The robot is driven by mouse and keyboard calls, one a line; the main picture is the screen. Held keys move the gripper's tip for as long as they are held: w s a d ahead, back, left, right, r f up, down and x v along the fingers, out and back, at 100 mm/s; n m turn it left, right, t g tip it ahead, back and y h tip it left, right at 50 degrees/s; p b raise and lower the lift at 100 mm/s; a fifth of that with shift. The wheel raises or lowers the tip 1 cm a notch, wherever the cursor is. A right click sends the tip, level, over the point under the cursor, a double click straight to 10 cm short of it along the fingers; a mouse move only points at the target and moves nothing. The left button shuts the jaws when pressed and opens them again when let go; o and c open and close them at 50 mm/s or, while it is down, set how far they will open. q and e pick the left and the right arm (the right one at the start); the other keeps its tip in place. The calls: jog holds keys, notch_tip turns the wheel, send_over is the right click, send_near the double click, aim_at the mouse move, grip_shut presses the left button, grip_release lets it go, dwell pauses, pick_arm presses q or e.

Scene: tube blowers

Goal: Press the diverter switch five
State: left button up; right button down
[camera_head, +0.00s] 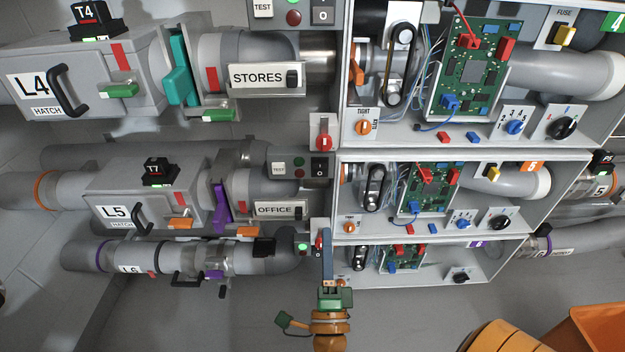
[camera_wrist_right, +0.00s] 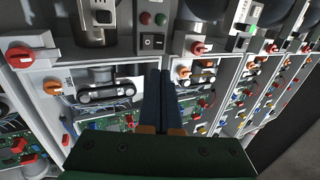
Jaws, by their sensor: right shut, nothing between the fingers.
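The L5 line (camera_head: 118,212) runs across the middle row, with an OFFICE label (camera_head: 275,210) that carries a small black switch (camera_head: 298,210). A panel with TEST, green and red buttons (camera_head: 299,168) and a black rocker switch (camera_head: 319,168) sits above that label. No mark tells me for sure which of these is diverter switch five. My right gripper (camera_head: 325,235) is shut and empty, its fingers pointing up in front of the lower row. In the right wrist view, its shut fingers (camera_wrist_right: 160,74) point toward a panel with a black rocker (camera_wrist_right: 152,42). Contact cannot be told. My left gripper is out of view.
Open cabinets with green circuit boards (camera_head: 428,190) and knobs stand right of my right gripper. The L4 line (camera_head: 80,78) is above and the L6 line (camera_head: 110,256) below. An orange bin (camera_head: 595,330) is at lower right. The floor at lower left is clear.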

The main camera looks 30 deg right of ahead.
aim_at(323, 165)
jog(key=p+x, duration=0.1)
jog(key=x, duration=1.3)
jog(key=shift+w+f+p, duration=0.1)
jog(key=shift+f+p, duration=0.05)
jog(key=shift+p, duration=0.2)
